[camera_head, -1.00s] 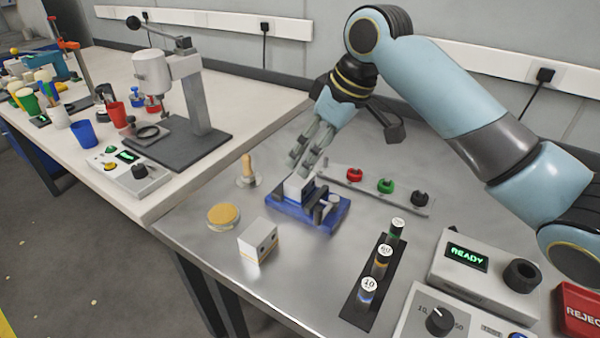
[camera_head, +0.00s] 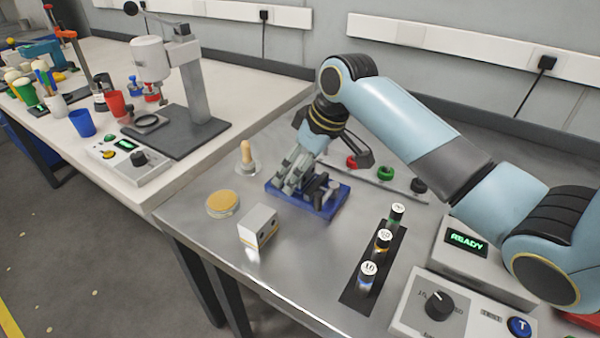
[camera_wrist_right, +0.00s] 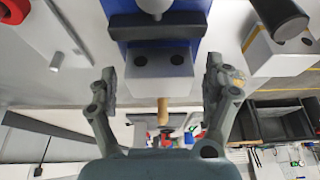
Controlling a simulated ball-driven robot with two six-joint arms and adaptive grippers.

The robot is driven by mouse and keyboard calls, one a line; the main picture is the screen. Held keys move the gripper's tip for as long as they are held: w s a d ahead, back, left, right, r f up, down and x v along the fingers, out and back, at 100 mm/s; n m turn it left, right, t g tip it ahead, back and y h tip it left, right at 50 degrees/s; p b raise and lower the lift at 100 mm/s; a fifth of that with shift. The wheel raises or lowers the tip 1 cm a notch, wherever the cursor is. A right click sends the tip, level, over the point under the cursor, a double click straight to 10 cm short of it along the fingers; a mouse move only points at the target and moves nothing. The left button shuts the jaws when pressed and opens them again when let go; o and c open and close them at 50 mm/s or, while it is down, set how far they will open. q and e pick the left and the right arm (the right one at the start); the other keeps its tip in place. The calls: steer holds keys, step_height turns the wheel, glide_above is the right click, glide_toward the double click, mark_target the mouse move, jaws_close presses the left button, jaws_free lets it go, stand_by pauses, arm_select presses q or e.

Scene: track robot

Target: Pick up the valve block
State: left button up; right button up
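A light grey block with two dark holes, which I take for the valve block (camera_wrist_right: 158,75), sits at the end of the blue vise (camera_head: 330,209); the vise's blue body also shows in the right wrist view (camera_wrist_right: 150,48). In the head view the block is mostly hidden behind my fingers. My right gripper (camera_head: 285,184) is low over the vise's left end. In the right wrist view my right gripper (camera_wrist_right: 165,85) is open, with one finger on each side of the block and gaps between. My left gripper is not in view.
A wooden-handled tool (camera_head: 246,158) is behind. A strip of knobs (camera_head: 400,181) and a black vial rack (camera_head: 352,296) lie to the right. The front middle is clear.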

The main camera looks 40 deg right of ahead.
steer(key=c, duration=1.4)
